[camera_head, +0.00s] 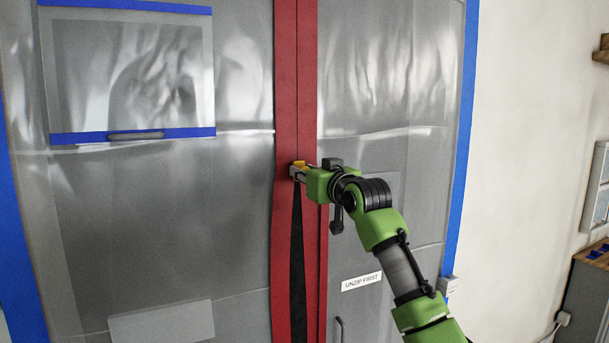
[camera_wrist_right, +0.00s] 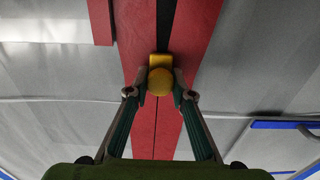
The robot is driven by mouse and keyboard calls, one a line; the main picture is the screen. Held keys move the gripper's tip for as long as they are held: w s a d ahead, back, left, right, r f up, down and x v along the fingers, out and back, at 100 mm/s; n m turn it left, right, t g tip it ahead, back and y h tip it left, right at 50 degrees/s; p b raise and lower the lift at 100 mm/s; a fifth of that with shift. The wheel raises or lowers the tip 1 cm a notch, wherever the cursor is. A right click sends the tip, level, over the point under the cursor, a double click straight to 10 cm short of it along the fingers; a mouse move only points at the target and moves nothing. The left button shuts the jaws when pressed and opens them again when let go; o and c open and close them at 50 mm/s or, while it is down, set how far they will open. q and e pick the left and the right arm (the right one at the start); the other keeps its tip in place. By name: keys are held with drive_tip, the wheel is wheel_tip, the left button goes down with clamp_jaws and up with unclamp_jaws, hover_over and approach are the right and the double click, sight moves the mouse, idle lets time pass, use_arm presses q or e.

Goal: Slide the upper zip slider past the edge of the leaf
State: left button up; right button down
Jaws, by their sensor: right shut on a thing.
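The yellow upper zip slider (camera_wrist_right: 160,82) sits on the seam between two red zip bands (camera_head: 296,80). My right gripper (camera_head: 296,173) has its fingers on both sides of the slider, which also shows in the head view (camera_head: 300,163). Below the slider in the head view, the zip gapes in a narrow dark slit (camera_head: 297,265); above it the bands meet. A grey door-like leaf (camera_head: 375,225) shows faintly right of the zip, its top edge near the slider's height. A dark handle (camera_head: 339,328) shows low on it. My left gripper is out of view.
Grey plastic sheeting (camera_head: 160,230) hangs on both sides, edged with blue tape (camera_head: 464,120). An "UNZIP FIRST" label (camera_head: 361,282) is right of the zip, below my arm. A taped window patch (camera_head: 130,75) is upper left. A pale wall (camera_head: 530,130) and cabinet (camera_head: 585,300) are at right.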

drive_tip(key=c, duration=1.8)
unclamp_jaws()
drive_tip(key=shift+o, duration=0.2)
drive_tip(key=v, duration=1.2)
